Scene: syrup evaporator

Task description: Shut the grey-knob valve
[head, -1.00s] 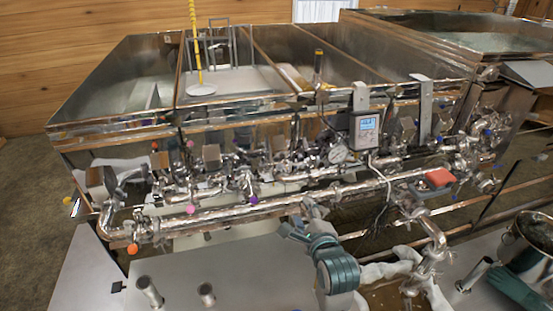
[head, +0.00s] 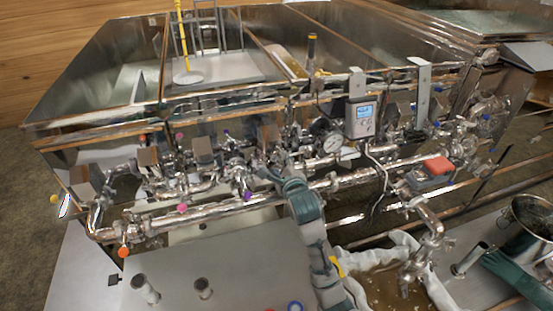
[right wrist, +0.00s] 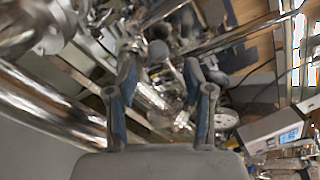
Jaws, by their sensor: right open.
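My right gripper (head: 270,174) reaches up from the bottom of the head view to the pipework at the front of the evaporator, over the long front pipe. The right wrist view shows its two fingers (right wrist: 160,62) spread apart with nothing gripped. A small round grey knob (right wrist: 158,50) shows between and just beyond the fingertips in that view; it looks like the grey-knob valve's knob, and I cannot tell whether it touches a finger. In the head view I cannot make out this knob among the shiny fittings. My left gripper is not in view.
Other valve knobs are close by: purple (head: 247,197), pink (head: 182,208) and orange (head: 123,252). A grey meter (head: 361,118) and a round gauge (head: 333,143) stand to the right of the gripper. The long steel pipe (head: 210,215) runs below it.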

